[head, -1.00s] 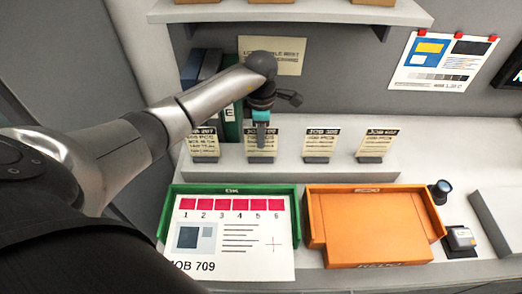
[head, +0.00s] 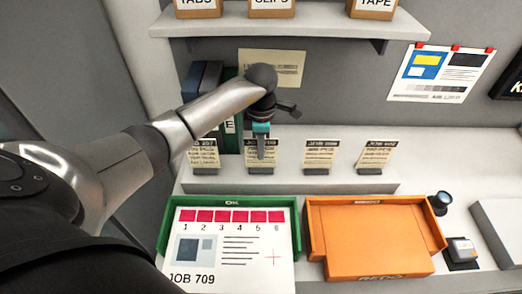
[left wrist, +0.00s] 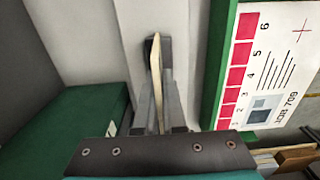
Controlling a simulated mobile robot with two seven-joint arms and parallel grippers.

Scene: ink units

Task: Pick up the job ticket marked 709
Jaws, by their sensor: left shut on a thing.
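The job ticket (head: 269,158) second from the left in the row is a cream card with a dark header. Its number is partly covered by my gripper and hard to read. It stands in a small dark holder on the ledge. My left gripper (head: 261,148) reaches down over it from above and is shut on it. In the left wrist view the ticket (left wrist: 156,70) shows edge-on between the fingers (left wrist: 157,105), its far end at the dark holder. My right gripper is in neither view.
Other tickets stand to the left (head: 204,156) and right (head: 319,155), (head: 376,155). In front are a green OK tray (head: 166,222) with a JOB 709 sheet (head: 245,262) and an orange tray (head: 370,240). Binders (head: 205,85) stand behind the arm. A shelf (head: 300,27) overhangs the back.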

